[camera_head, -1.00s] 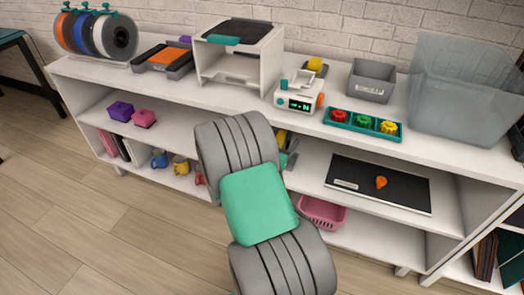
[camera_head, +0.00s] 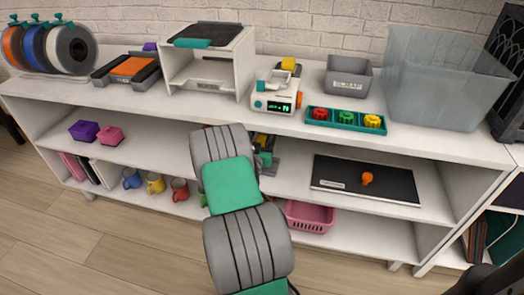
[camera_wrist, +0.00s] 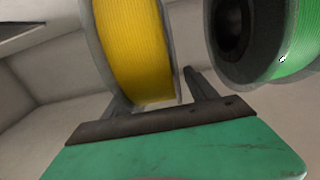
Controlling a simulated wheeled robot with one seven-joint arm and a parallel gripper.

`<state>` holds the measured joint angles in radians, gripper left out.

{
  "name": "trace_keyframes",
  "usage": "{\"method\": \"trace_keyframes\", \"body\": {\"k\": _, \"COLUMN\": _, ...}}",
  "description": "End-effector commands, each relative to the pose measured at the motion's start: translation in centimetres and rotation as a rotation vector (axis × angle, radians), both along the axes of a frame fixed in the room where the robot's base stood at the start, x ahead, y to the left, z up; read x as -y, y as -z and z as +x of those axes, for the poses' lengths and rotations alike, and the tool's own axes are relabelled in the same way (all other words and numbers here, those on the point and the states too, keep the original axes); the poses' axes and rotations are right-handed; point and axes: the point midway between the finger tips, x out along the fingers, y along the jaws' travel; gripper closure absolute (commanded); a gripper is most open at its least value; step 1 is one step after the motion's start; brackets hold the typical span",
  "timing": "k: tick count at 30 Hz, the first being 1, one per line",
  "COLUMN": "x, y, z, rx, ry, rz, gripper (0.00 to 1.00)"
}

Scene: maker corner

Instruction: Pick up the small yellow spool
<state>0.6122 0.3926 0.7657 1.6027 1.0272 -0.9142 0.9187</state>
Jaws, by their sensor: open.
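The small yellow spool (camera_wrist: 135,45) stands close in front of my gripper (camera_wrist: 185,95) in the wrist view, with grey flanges beside its yellow winding. In the head view, a bit of yellow (camera_head: 262,138) shows on the middle shelf behind my arm, which hides most of that spot.
A green spool (camera_wrist: 302,45) with a dark hub is close on the right in the wrist view. The white shelf top (camera_head: 190,108) lies above. A black mat (camera_head: 335,182) with an orange piece is to the right, with a pink basket (camera_head: 310,217) below.

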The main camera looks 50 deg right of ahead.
Motion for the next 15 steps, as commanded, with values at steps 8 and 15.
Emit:
{"method": "trace_keyframes", "body": {"k": 8, "x": 0.03, "y": 0.02, "z": -0.1, "rx": 0.0, "ry": 0.002, "rz": 0.001, "gripper": 0.52}}
{"method": "trace_keyframes", "body": {"k": 15, "x": 0.03, "y": 0.03, "z": -0.12, "rx": 0.0, "ry": 0.002, "rz": 0.001, "gripper": 0.72}}
